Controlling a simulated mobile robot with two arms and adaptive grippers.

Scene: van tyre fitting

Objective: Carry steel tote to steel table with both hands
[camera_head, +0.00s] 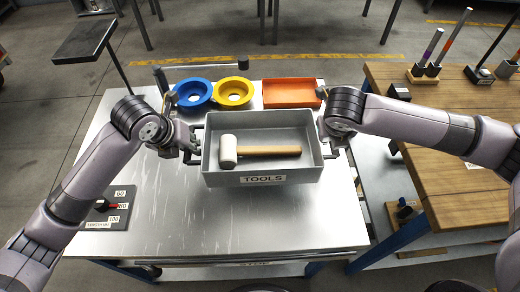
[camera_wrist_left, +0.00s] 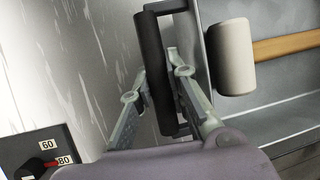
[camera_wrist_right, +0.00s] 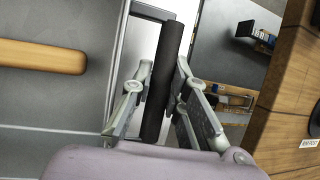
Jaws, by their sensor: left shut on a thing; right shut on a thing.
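The grey steel tote (camera_head: 225,180) with a "TOOLS" label is in the middle of the head view, over the steel table (camera_head: 240,225). I cannot tell whether its bottom touches the tabletop. A mallet with a white head (camera_head: 228,152) and wooden handle lies in it. My left gripper (camera_head: 192,148) is shut on the tote's left handle, a dark bar (camera_wrist_left: 152,40) in the left wrist view. My right gripper (camera_head: 331,146) is shut on the right handle, a dark bar (camera_wrist_right: 170,50) in the right wrist view. The tote looks about level.
A blue ring (camera_head: 194,92), a yellow ring (camera_head: 233,91) and an orange tray (camera_head: 291,93) sit along the table's back edge. A dark panel with a red-black knob (camera_head: 108,206) is at the left. A wooden bench (camera_head: 455,195) stands right. The table's front is clear.

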